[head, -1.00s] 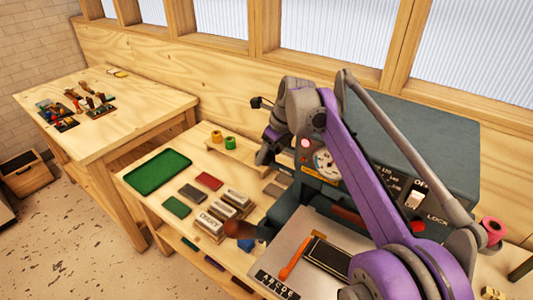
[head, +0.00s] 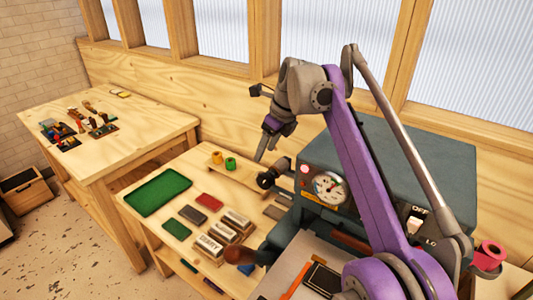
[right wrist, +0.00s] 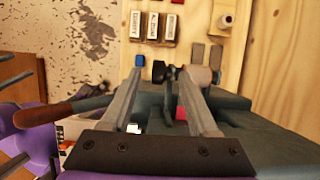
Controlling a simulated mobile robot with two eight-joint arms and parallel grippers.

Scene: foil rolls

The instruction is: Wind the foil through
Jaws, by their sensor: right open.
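A grey-green foil machine (head: 420,165) with a round dial stands at the right of the bench. A pink-red foil roll (head: 490,255) sits at its right end. A dark round spindle (head: 268,178) sticks out at its left end; a dark knob-like part (right wrist: 200,75) shows by the fingers in the right wrist view. I cannot make out any foil strip. My right gripper (head: 263,155) is above and slightly left of the spindle, pointing down. In the right wrist view its fingers (right wrist: 163,72) are apart with nothing held between them. My left gripper is not in view.
A yellow roll (head: 217,158) and a green roll (head: 231,164) stand on a small wooden board. A green tray (head: 158,190), coloured pads and labelled blocks (head: 222,232) lie on the bench. A brown handle (head: 238,255) juts from the machine's front. A second table (head: 130,130) stands left.

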